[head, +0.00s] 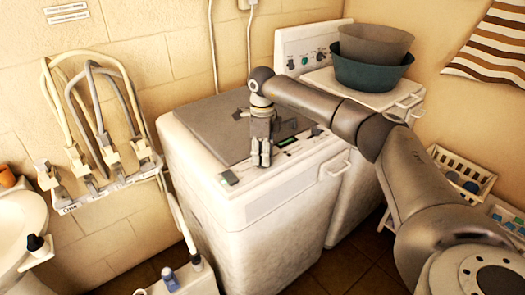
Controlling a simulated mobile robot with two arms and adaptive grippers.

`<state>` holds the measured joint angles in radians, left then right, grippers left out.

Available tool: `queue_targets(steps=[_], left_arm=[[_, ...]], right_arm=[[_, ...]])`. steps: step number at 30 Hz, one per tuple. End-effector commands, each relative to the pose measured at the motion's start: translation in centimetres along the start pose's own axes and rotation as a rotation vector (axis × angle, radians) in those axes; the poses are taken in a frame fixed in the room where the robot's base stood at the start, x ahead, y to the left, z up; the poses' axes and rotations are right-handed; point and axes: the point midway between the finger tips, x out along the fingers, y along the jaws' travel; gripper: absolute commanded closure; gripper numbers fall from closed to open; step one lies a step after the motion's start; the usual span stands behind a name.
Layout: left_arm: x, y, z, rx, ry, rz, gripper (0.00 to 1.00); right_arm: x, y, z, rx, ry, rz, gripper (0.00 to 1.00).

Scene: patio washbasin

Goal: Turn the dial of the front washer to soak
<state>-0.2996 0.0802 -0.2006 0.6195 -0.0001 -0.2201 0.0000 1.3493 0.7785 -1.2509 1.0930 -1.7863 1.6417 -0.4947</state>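The front washer (252,205) is a white top-loader with a grey lid (210,122), in the middle of the head view. Its control panel runs along the near top edge, with a small green-lit display (288,141), a dark round knob (317,130) toward the right end and a dark green piece (229,178) at the left end. My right gripper (261,160) points down over the panel, left of the display. Its two fingers are close together, and I cannot tell whether they touch the panel. It hides part of the panel. Dial markings are too small to read. My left gripper is out of view.
A second washer (350,92) stands behind, with grey and teal basins (372,72) on its lid. White crates (462,178) stand at right. Dark tiled floor (345,270) shows in front.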

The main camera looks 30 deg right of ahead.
Motion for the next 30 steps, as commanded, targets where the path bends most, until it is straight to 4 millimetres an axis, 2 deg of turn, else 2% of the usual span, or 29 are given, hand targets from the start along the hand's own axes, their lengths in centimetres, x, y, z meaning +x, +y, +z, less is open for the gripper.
queue_targets(steps=[6,12,15,23,30], left_arm=[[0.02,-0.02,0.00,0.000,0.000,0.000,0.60],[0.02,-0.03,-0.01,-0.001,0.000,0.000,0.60],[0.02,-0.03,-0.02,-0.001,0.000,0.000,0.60],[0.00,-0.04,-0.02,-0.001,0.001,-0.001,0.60],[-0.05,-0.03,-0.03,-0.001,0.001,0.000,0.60]], right_arm=[[0.07,0.00,0.01,0.000,0.000,0.000,0.65],[0.04,0.01,0.03,0.000,-0.001,0.000,0.91],[0.03,0.01,0.03,0.000,-0.001,0.000,1.00],[0.01,0.01,0.04,0.012,-0.001,0.000,1.00],[0.00,-0.01,0.05,0.106,-0.001,0.000,1.00]])
